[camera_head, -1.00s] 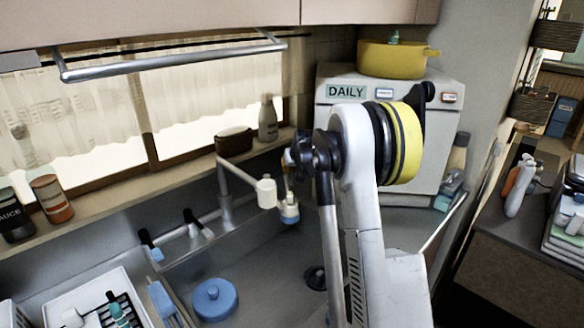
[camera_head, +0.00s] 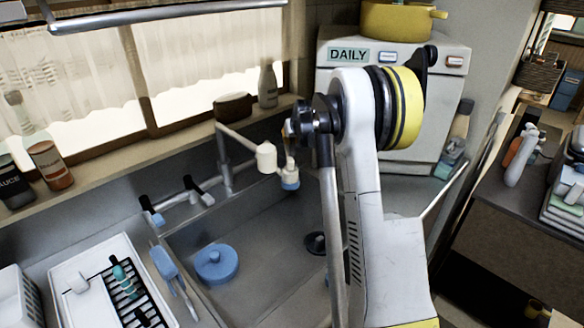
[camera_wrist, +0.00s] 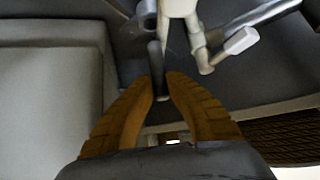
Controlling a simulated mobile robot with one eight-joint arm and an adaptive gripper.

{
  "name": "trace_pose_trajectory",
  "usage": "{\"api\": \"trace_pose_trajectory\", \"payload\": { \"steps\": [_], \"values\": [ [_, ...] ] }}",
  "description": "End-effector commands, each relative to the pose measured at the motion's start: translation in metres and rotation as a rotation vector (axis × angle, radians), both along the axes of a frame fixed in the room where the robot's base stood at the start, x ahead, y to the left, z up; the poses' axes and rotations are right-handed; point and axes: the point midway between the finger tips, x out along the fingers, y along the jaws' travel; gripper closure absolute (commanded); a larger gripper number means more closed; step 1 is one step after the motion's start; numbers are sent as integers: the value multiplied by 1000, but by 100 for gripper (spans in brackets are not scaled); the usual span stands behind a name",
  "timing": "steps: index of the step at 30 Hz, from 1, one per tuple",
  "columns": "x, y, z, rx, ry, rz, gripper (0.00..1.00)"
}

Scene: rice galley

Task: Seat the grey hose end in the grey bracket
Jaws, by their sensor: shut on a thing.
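In the wrist view my gripper (camera_wrist: 160,82) has its two brown, ridged fingers closed around a slim dark grey piece, which I take for the grey hose end (camera_wrist: 154,56). It points up the picture, past the fingertips. Just above it is a rounded grey fitting (camera_wrist: 146,12), perhaps the grey bracket; I cannot tell whether they touch. The hose end does not look seated in anything. In the head view my arm hides most of the gripper, and I cannot make out the hose end or the bracket there.
A white tap head (camera_head: 266,157) and a white piece with a blue end (camera_head: 290,177) hang over the grey sink (camera_head: 262,245). A white tray (camera_head: 75,285) is at lower left. A white cabinet (camera_head: 430,110) stands behind my arm.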

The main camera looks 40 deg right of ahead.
Motion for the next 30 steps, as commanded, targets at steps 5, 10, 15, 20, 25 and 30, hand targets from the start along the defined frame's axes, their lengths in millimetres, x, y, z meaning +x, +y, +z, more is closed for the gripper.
{"api": "trace_pose_trajectory", "payload": {
  "steps": [5, 10, 15, 20, 25, 30],
  "values": [
    [0, 0, -7, 0, 0, 0, 100],
    [0, 0, -14, 0, 0, 0, 100],
    [0, 0, -22, 0, 0, 0, 100],
    [0, 0, -29, 0, 0, 0, 100],
    [0, 0, -34, 0, 0, 0, 100],
    [0, 0, -33, 0, 0, 0, 100]
  ]
}}
